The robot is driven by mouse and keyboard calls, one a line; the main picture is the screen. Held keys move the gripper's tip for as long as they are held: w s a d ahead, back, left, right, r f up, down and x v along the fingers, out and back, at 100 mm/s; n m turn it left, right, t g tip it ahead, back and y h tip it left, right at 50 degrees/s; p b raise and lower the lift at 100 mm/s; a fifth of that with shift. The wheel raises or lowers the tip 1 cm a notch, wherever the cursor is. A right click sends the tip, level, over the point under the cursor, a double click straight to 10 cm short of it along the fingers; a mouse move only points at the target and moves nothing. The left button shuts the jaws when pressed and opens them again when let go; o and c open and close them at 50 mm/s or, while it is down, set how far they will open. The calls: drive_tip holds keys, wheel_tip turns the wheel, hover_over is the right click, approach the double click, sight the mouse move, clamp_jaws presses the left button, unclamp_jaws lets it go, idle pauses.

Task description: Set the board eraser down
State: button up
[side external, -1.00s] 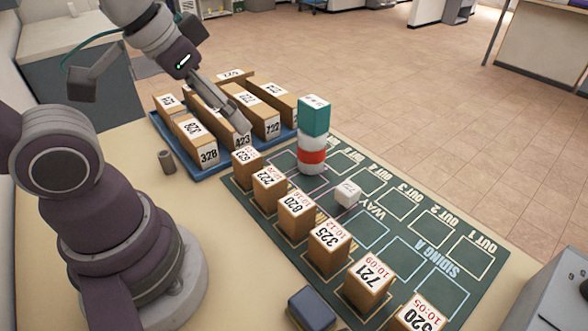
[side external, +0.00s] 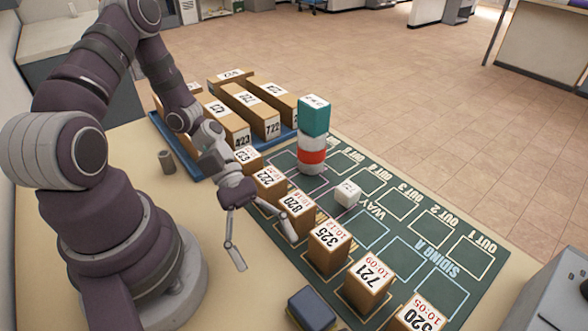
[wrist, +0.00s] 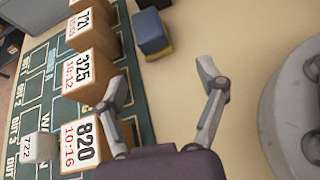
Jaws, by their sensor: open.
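The board eraser (side external: 311,309), a small block with a dark blue top and a yellowish lower part, rests on the tan table beside the green board, at the bottom of the side external view. It also shows near the top of the wrist view (wrist: 151,33). My gripper (side external: 266,254) is open and empty, above the table's edge of the board near the blocks 820 and 325. In the wrist view my gripper (wrist: 170,82) has its fingers spread wide, with bare table between them. The eraser is apart from the fingers, beyond their tips.
Numbered wooden blocks, among them 325 (side external: 329,247) and 721 (side external: 368,286), stand along the near side of the green board (side external: 405,268). A red, white and teal stack (side external: 313,140) and a white cube (side external: 347,193) stand on it. A blue tray (side external: 197,172) holds longer blocks.

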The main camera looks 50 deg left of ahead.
drive_tip(key=shift+w+d+n+t+h, duration=0.2)
drive_tip(key=shift+d+n+t+h, duration=0.2)
drive_tip(key=shift+d+n+h, duration=0.4)
drive_tip(key=x, duration=1)
drive_tip(key=shift+s, duration=0.1)
drive_tip(key=c, duration=1.2)
drive_tip(key=shift+r, duration=0.1)
wheel_tip(320, 180, up, 18)
drive_tip(key=n+t+y, duration=0.4)
drive_tip(key=n+t, duration=0.5)
hover_over(409, 229)
wheel_tip(409, 229, down, 9)
wheel_tip(409, 229, down, 9)
drive_tip(key=shift+r, duration=0.15)
